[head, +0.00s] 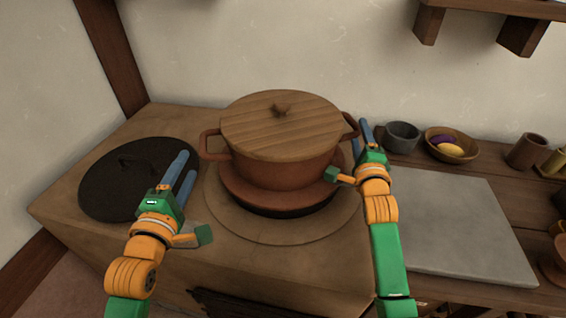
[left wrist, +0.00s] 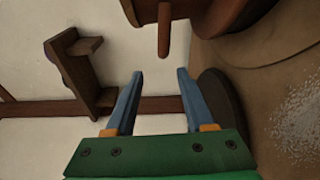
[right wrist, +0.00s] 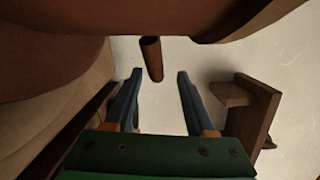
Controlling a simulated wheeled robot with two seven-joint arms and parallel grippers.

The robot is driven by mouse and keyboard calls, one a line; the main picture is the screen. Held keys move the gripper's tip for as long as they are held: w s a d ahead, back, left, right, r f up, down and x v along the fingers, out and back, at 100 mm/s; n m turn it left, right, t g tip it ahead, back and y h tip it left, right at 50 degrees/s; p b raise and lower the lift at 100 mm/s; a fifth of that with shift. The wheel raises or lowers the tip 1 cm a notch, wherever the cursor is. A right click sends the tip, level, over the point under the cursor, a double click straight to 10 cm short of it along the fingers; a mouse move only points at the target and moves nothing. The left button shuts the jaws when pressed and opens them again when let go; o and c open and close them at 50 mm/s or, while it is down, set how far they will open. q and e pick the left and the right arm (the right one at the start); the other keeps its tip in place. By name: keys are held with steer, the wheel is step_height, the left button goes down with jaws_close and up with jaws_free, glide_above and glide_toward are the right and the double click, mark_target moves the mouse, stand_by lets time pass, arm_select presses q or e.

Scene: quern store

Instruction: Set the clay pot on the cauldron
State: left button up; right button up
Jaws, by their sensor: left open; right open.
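The clay pot (head: 280,171), reddish brown with a wooden lid (head: 282,125), sits upright on the wider cauldron (head: 235,192) in the stove top; they look touching. Its left handle (head: 207,147) also shows in the left wrist view (left wrist: 164,32), beyond the fingertips. Its right handle (head: 350,124) shows in the right wrist view (right wrist: 152,60) at the fingertips' opening. My left gripper (head: 185,165) is open and empty, left of the pot and apart from the left handle. My right gripper (head: 361,132) is open beside the right handle; contact cannot be told.
A black round lid (head: 110,190) lies on the stove (head: 75,222) at left. A grey slab (head: 455,225) lies at right, bare on top. Behind it are a dark mug (head: 401,137) and a bowl (head: 436,143) of vegetables. A wall shelf (head: 500,8) hangs above.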

steer(key=s+a, duration=0.1)
steer(key=s, duration=1)
